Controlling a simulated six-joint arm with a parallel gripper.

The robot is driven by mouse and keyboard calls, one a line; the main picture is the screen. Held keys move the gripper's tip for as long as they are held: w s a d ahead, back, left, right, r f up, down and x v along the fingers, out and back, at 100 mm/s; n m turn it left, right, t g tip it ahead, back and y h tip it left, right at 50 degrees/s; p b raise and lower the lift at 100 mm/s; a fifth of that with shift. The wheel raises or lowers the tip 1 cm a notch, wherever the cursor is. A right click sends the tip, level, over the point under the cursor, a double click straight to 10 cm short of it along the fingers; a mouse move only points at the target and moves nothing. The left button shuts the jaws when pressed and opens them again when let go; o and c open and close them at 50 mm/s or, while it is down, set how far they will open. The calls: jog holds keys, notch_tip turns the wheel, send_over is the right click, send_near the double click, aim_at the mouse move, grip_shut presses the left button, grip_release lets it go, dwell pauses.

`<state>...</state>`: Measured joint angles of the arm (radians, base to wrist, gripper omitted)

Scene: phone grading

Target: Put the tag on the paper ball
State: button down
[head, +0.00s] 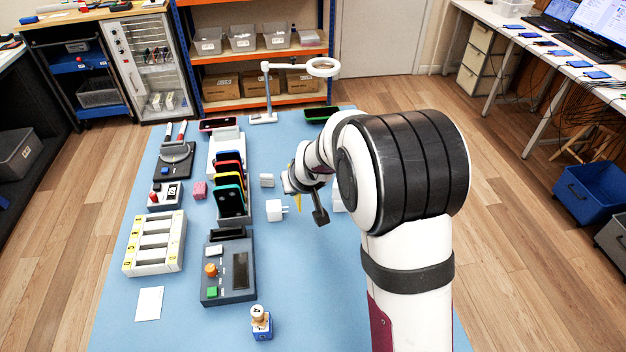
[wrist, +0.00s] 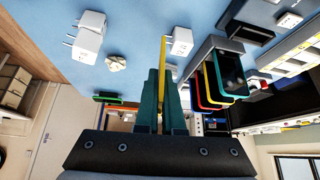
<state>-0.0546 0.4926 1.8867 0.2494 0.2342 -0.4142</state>
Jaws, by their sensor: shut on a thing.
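My gripper (wrist: 161,78) is shut on a thin yellow strip, which looks like the tag (wrist: 163,60). The tag sticks out beyond the teal fingers in the wrist view. In the head view the tag (head: 299,202) hangs below my gripper, above the blue mat. A small off-white crumpled lump, likely the paper ball (wrist: 116,63), lies on the mat left of the tag in the wrist view, apart from it. I cannot make out the lump in the head view, where my arm covers part of the mat.
White chargers lie near the lump in the wrist view: one (wrist: 182,42) to its right, another (wrist: 86,42) to its left. A rack of coloured phones (head: 230,183) stands left of my gripper. A magnifier lamp (head: 268,92) stands behind. The mat's front (head: 190,325) is mostly clear.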

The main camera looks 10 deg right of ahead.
jog(key=w+d+r+m+h, duration=0.1)
jog(key=w+d+r, duration=0.1)
jog(key=w+d, duration=0.55)
jog(key=w+d+r, duration=0.2)
jog(key=w+d, duration=0.2)
jog(key=d, duration=0.7)
jog(key=w+a+f, duration=0.2)
jog(key=a, duration=0.1)
jog(key=w+a+f, duration=0.2)
jog(key=a, duration=0.1)
jog(key=w+a+f, duration=0.3)
notch_tip(320, 180, down, 4)
jog(key=shift+a, duration=0.15)
jog(key=c, duration=1)
grip_release()
jog(key=shift+f, duration=0.1)
jog(key=shift+c, duration=0.2)
